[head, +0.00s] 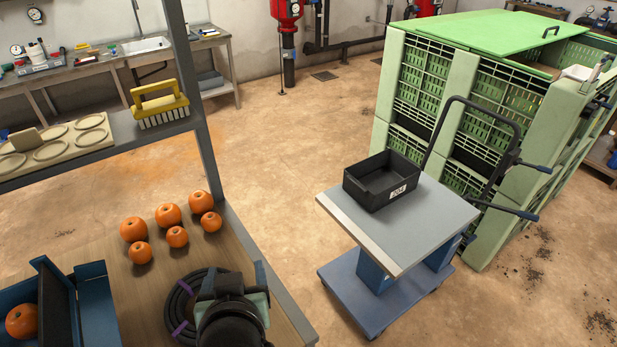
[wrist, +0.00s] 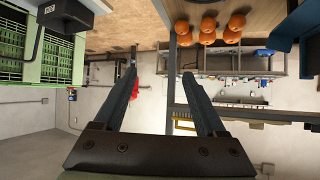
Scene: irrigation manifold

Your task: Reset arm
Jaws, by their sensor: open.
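My gripper (wrist: 162,75) is open in the wrist view. Its two dark fingers stand apart with nothing between them. In the head view the end of my arm (head: 232,312) shows at the bottom centre, above the wooden bench top (head: 165,285) and beside a coiled black hose (head: 187,300); the fingers cannot be made out there. Several oranges (head: 168,215) sit on the bench to the left of my arm, apart from it. They also show at the top of the wrist view (wrist: 207,30), which looks upside down.
A blue bin (head: 95,300) with an orange (head: 22,321) stands at left. A grey shelf post (head: 195,110) and a shelf with a yellow brush (head: 158,105) rise behind the bench. A cart (head: 430,215) with a black tray (head: 382,180) and green crates (head: 460,90) stand right. Floor between is clear.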

